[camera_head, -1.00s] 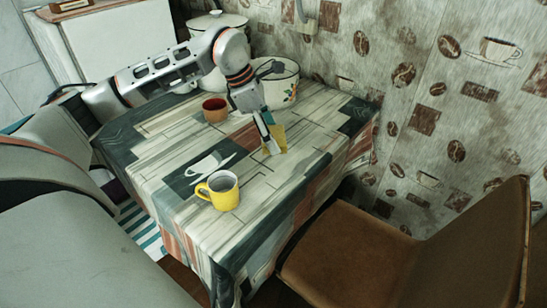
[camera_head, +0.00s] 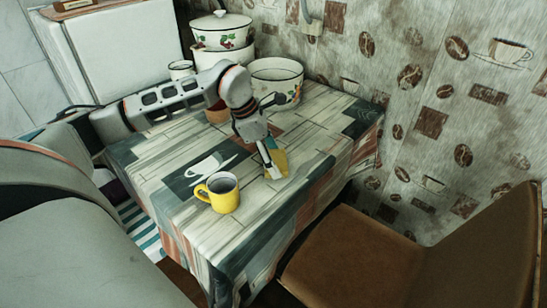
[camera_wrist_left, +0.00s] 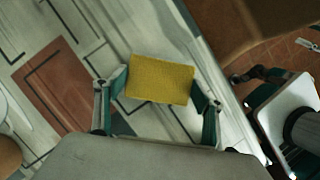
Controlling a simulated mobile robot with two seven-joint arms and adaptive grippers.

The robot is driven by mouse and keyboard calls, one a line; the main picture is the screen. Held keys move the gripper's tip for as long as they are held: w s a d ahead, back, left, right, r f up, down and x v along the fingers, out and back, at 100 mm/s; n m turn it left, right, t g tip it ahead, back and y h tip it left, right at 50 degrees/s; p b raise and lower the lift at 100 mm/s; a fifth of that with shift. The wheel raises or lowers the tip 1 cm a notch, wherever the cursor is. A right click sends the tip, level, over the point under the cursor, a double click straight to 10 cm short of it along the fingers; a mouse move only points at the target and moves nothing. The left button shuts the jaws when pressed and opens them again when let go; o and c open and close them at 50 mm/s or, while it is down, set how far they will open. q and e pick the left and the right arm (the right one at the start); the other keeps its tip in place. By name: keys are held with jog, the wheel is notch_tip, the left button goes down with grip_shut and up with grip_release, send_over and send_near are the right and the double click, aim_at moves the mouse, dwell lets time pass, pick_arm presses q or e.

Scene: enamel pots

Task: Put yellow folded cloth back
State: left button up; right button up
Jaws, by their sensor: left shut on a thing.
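The yellow folded cloth (camera_head: 281,162) is at my left gripper (camera_head: 272,172), over the right part of the table. In the left wrist view the cloth (camera_wrist_left: 162,79) sits between the two fingers of the left gripper (camera_wrist_left: 160,84), which is shut on it. In the head view the fingers partly cover the cloth. I cannot tell whether its lower edge touches the tabletop.
A yellow mug (camera_head: 224,197) stands near the table's front edge. A terracotta cup (camera_head: 216,115) is partly hidden behind my left arm. White enamel pots (camera_head: 276,82) stand at the back. A brown chair (camera_head: 370,262) is at the right. The table (camera_head: 150,152) is clear at left.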

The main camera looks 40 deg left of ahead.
pick_arm(q)
jog(key=o, duration=1)
jog(key=shift+f, duration=0.15)
pick_arm(e)
jog(key=shift+a, duration=0.1)
pick_arm(q)
jog(key=shift+a+r, duration=0.1)
jog(key=shift+r, duration=0.35)
jog(key=p+v, duration=0.1)
jog(key=v, duration=0.3)
jog(key=shift+a+r, duration=0.1)
jog(key=shift+r, duration=0.25)
jog(key=p+v, duration=0.1)
jog(key=v, duration=0.5)
jog(key=shift+s+a+r, duration=0.15)
jog(key=shift+s+r, duration=0.05)
jog(key=shift+r, duration=0.1)
pick_arm(e)
jog(key=shift+s+d+f, duration=0.2)
jog(key=shift+s+d, duration=0.25)
jog(key=shift+w+r, duration=0.15)
